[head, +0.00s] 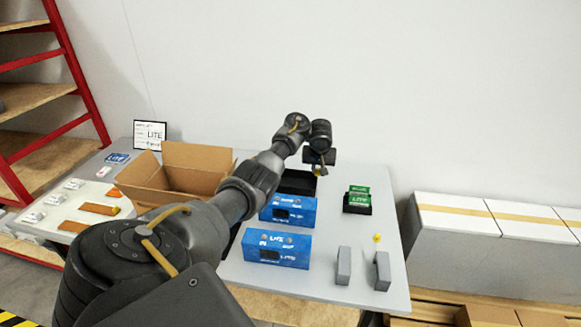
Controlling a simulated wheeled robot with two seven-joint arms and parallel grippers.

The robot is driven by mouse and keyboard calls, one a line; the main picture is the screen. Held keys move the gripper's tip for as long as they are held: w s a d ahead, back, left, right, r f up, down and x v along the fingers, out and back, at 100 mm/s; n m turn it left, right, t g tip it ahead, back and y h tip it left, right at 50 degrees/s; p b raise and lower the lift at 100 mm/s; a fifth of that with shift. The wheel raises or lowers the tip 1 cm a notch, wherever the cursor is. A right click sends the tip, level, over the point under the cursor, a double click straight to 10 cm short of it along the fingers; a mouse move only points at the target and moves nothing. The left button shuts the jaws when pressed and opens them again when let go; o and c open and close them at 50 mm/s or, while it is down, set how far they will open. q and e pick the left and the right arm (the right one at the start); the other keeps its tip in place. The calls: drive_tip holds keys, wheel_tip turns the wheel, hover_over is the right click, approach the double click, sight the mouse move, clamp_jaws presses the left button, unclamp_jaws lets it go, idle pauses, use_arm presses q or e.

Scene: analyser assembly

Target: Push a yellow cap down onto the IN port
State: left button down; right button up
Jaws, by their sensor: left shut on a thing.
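My left gripper (319,163) points down over the back of the table, just above and to the right of a black tray (298,181). It is shut on a small yellow cap (317,172), mostly hidden by the fingers. Another yellow cap (377,238) sits on the right side of the table. Two blue LITE analyser boxes stand in front of the tray, one behind (303,220) and one nearer (297,257). The IN port is too small to make out. My right gripper is not in view.
Green LITE boxes in a black holder (357,209) stand to the right of the gripper. Two grey blocks (343,266) (382,271) stand at the front right. An open cardboard box (185,165) and a sign (150,134) are at the left.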

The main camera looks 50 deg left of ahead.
use_arm(q)
drive_tip(key=s+d+r+m+t+h, duration=0.1)
drive_tip(key=s+d+m, duration=0.1)
drive_tip(key=d, duration=0.8)
drive_tip(key=s+d+m, duration=0.1)
drive_tip(key=d+m, duration=0.2)
drive_tip(key=d, duration=0.6)
drive_tip(key=s+d+r+m+h, duration=0.2)
drive_tip(key=s+d+r+m, duration=0.15)
drive_tip(key=d, duration=0.45)
drive_tip(key=s+d+r+m+h, duration=0.2)
drive_tip(key=d+r+m, duration=0.25)
drive_tip(key=d, duration=0.25)
drive_tip(key=s+f+m+g+b, duration=0.1)
drive_tip(key=s+f+m+b, duration=0.1)
drive_tip(key=s, duration=0.5)
drive_tip(key=s+f+m+h+b, duration=0.1)
drive_tip(key=s+f+m+b, duration=0.1)
drive_tip(key=s, duration=0.5)
drive_tip(key=shift+a+f+m+g+b, duration=0.3)
drive_tip(key=shift+f+m+g+b, duration=0.1)
drive_tip(key=shift+f+m, duration=0.5)
